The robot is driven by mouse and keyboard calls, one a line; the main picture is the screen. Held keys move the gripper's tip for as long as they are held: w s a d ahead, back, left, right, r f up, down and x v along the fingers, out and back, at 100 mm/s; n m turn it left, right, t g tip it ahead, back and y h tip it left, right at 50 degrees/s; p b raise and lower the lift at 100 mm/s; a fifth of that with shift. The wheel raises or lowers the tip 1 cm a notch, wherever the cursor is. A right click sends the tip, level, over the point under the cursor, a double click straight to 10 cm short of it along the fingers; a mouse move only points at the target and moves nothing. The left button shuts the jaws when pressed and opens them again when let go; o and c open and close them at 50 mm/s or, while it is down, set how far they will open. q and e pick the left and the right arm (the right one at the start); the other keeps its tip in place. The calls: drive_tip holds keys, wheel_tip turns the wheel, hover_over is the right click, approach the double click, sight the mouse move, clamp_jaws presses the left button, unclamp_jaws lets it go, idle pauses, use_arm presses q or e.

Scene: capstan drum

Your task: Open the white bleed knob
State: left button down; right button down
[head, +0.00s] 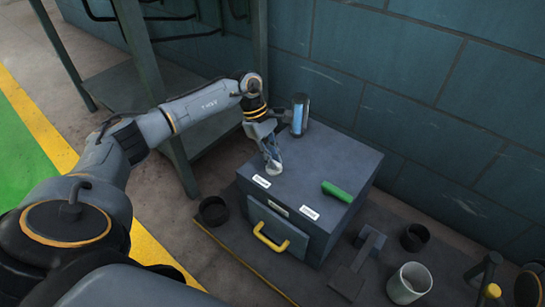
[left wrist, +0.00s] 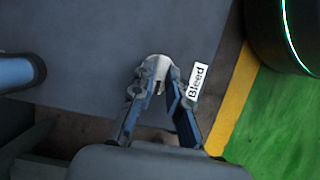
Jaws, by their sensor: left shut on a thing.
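The white bleed knob (head: 273,168) sits on the top of a dark grey cabinet (head: 310,165), behind a white label. In the left wrist view the knob (left wrist: 158,66) shows between the fingertips, next to the label reading "Bleed" (left wrist: 197,80). My left gripper (head: 272,161) reaches down from above and is shut on the knob, with a finger on either side of it. The fingers partly hide the knob, so its turned angle cannot be told. My right gripper is not in view.
A green handle (head: 337,192) and a blue-filled sight glass (head: 299,115) stand on the cabinet top. The front has a yellow handle (head: 270,238). A grey cup (head: 408,283) and dark cups (head: 415,237) stand at floor level. A metal frame stands at left; a tiled wall is behind.

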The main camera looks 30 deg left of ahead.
use_arm(q)
drive_tip(key=c, duration=1.3)
unclamp_jaws()
drive_tip(key=v, duration=1.2)
